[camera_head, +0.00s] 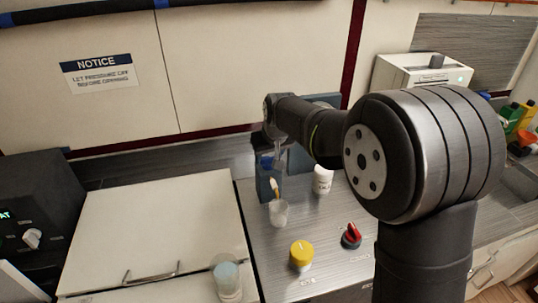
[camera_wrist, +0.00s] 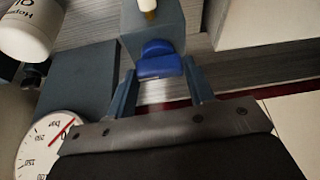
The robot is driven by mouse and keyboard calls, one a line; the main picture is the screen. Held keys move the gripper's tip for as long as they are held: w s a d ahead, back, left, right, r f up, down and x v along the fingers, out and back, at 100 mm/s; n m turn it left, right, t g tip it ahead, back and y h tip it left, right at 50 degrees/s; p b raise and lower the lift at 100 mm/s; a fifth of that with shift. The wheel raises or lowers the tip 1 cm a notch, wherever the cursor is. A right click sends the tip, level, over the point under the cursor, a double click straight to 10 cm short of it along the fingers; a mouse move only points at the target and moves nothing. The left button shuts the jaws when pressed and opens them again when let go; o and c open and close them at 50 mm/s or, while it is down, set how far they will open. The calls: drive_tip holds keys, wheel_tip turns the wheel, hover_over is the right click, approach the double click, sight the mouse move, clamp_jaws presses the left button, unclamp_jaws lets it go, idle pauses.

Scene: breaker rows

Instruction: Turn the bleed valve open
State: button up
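In the wrist view a blue handle (camera_wrist: 158,62), which looks like the bleed valve's, sticks out from a grey-blue block (camera_wrist: 152,24). My gripper (camera_wrist: 160,78) points at it with its two fingers apart, one on each side of the handle. Small gaps seem to show between the fingers and the handle, so I see no firm grip. In the head view my gripper is small and partly hidden, near the blue handle (camera_head: 266,163) at the back of the bench. A round pressure gauge (camera_wrist: 45,145) with a red needle shows beside my gripper in the wrist view.
A white bottle (camera_head: 322,180) and a clear cup (camera_head: 279,213) stand close to the block. A yellow knob (camera_head: 302,256) and a red-and-black knob (camera_head: 351,237) sit nearer on the bench. A glass (camera_head: 227,278) stands by the pale lid (camera_head: 165,225) at left.

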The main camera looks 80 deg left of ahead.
drive_tip(key=shift+m, duration=0.6)
drive_tip(key=shift+c, duration=0.2)
drive_tip(key=o, duration=1)
drive_tip(key=v, duration=1.7)
drive_tip(key=shift+s+r, duration=0.25)
drive_tip(key=shift+s, duration=0.15)
drive_tip(key=shift+f, duration=0.1)
drive_tip(key=x, duration=1.7)
drive_tip(key=shift+w+f, duration=0.15)
drive_tip(key=shift+w, duration=0.2)
